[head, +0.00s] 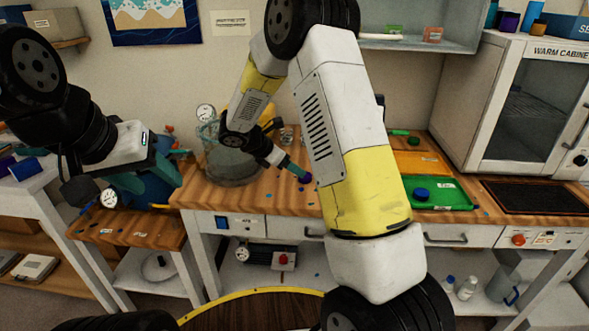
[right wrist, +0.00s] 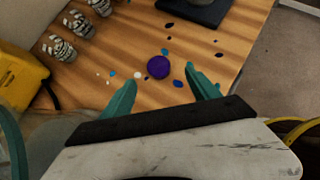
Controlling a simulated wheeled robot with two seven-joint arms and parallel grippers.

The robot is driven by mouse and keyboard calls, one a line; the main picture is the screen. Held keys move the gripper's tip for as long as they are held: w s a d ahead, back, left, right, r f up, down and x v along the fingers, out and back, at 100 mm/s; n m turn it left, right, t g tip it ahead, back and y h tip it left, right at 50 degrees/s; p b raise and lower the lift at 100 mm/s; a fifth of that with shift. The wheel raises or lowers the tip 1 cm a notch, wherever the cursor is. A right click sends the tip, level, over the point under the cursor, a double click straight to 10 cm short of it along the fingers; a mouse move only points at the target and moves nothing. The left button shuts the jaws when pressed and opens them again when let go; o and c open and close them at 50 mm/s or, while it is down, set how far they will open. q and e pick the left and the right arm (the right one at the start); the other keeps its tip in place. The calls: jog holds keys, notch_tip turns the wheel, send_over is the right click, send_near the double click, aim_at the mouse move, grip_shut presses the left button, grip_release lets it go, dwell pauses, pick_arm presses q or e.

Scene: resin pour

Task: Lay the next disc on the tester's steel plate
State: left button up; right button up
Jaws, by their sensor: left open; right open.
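A purple disc (right wrist: 158,67) lies flat on the wooden bench in the right wrist view. It also shows in the head view (head: 307,178), partly covered by my right gripper. My right gripper (right wrist: 161,78) is open, with one teal finger on each side of the near edge of the disc and a gap on both sides. A blue disc (head: 421,194) lies on the green tray (head: 445,203). My left gripper (head: 152,170) is open and empty at the left, in front of a blue tank. I cannot make out the tester's steel plate for certain; my right arm hides part of the bench.
A dark flat block (right wrist: 196,10) stands beyond the purple disc. Several striped glasses (right wrist: 60,47) and a yellow body (right wrist: 18,82) are at left. An orange tray (head: 422,162) and warm cabinet (head: 530,100) are at right.

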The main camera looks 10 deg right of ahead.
aim_at(305, 178)
jog(key=shift+w+a+f, duration=0.15)
jog(key=shift+w+f, duration=0.15)
jog(key=shift+f, duration=0.15)
jog(key=shift+w+d+f+n, duration=0.15)
jog(key=shift+d+f+n, duration=0.05)
jog(key=shift+f+n, duration=0.1)
jog(key=x, duration=0.7)
jog(key=shift+d+r, duration=0.25)
jog(key=shift+c, duration=0.4)
grip_shut()
jog(key=shift+r, duration=0.1)
